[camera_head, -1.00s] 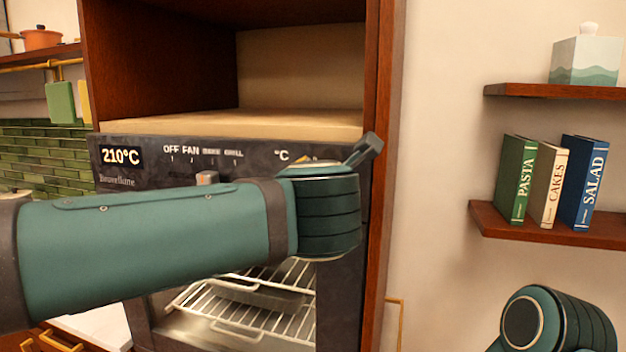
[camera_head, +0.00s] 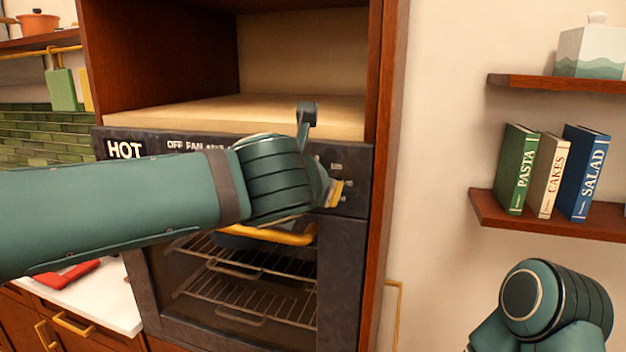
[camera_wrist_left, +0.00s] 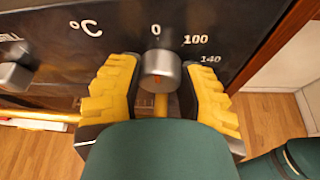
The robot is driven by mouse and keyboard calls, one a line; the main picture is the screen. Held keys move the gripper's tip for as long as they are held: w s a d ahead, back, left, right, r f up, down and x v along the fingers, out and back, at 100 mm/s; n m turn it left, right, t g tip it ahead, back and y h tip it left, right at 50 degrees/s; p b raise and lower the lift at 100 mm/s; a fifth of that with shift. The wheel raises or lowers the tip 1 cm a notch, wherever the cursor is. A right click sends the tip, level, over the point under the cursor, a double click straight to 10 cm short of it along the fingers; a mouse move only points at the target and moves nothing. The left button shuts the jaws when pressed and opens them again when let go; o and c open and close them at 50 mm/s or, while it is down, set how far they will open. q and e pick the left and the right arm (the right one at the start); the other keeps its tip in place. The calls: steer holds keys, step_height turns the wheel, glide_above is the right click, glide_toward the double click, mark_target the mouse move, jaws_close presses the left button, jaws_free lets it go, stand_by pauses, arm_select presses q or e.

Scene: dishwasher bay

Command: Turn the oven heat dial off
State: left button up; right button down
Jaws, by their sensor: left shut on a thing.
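The heat dial (camera_wrist_left: 161,72) is a round grey metal knob on the dark oven panel (camera_wrist_left: 130,28), below the 0 mark. Its short red line lies near its middle, roughly under the 0. My left gripper (camera_wrist_left: 159,66) has its yellow fingers on both sides of the dial, shut on it. In the head view my left gripper (camera_head: 335,192) is at the right part of the panel; my wrist hides the dial there. The panel's display (camera_head: 125,150) reads HOT. My right arm is at the lower right; its gripper is out of view.
A second knob (camera_wrist_left: 13,76) sits left of the heat dial. The yellow oven handle (camera_head: 290,236) runs below the panel, over the glass door with racks (camera_head: 250,290). A wooden cabinet side (camera_head: 384,170) borders the oven on the right. Shelves with books are further right.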

arm_select(q)
steer(key=shift+r, duration=0.1)
stand_by(0.3)
steer(key=o, duration=1.2)
steer(key=shift+w, duration=0.1)
steer(key=v, duration=1.2)
